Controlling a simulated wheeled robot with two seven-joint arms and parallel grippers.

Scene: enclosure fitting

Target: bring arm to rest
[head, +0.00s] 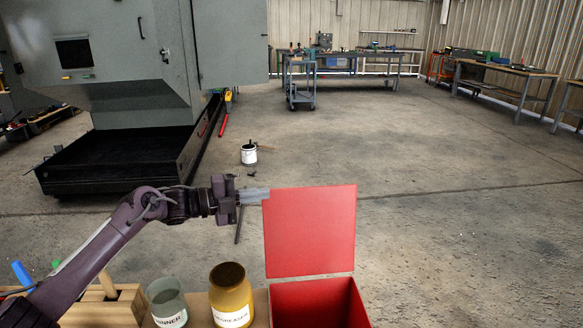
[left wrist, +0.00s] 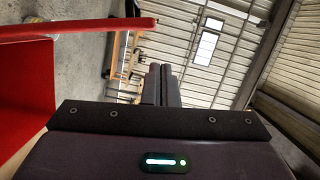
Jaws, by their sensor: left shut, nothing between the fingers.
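My left arm comes in from the lower left of the head view. Its left gripper (head: 256,195) is shut and empty, pointing right, by the upper left edge of the raised lid of a red box (head: 311,231). In the left wrist view the shut fingers (left wrist: 162,84) show side by side with nothing between them. The red box (left wrist: 22,95) also shows there at the left, with its lid edge above. I cannot tell from these views whether the gripper touches the lid. My right gripper is not in view.
A thinner jar (head: 167,303) and a degreaser jar (head: 231,296) stand left of the red box. A wooden block (head: 117,309) is beside them. A grey cabinet (head: 225,45) stands behind at the left. A white can (head: 249,155) is on the floor. Open floor lies to the right.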

